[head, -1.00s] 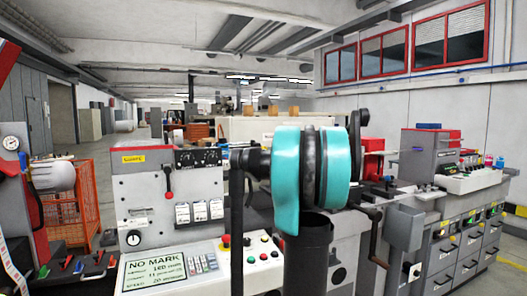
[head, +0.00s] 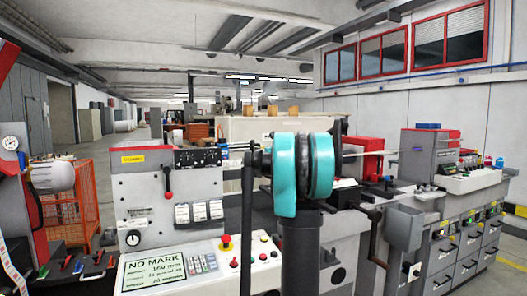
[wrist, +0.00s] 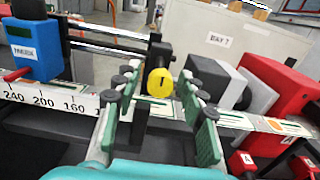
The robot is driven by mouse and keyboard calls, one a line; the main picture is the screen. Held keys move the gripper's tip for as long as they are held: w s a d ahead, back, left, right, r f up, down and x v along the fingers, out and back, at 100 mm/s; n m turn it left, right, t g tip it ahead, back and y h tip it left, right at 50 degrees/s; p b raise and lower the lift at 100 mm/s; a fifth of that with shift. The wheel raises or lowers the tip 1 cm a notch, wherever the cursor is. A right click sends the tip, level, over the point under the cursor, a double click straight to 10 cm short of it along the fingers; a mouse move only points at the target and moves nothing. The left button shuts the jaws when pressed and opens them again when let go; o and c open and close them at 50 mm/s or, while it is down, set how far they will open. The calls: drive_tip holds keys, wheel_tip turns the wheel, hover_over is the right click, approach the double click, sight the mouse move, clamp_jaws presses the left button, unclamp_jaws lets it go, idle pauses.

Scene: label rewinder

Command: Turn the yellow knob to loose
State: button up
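The yellow knob (wrist: 160,83) shows in the middle of the wrist view, a round disc with a dark mark on its face. It sits on a black upright mount on the machine. My gripper (wrist: 159,73) is open, with one green and grey finger on each side of the knob in the picture. No contact with the knob is visible, and I cannot tell the depth gap. In the head view my teal arm hides the gripper, and I cannot make out the knob there.
A blue block (wrist: 33,48) stands on a numbered scale (wrist: 70,105) at left in the wrist view. Grey and red blocks (wrist: 280,85) stand close at right. A printed strip (wrist: 235,120) runs across below the knob. A control panel (head: 200,265) lies left of my arm.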

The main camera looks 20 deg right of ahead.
clamp_jaws()
drive_tip(key=shift+n, duration=0.3)
drive_tip(key=n, duration=1.3)
drive_tip(key=shift+n, duration=2.1)
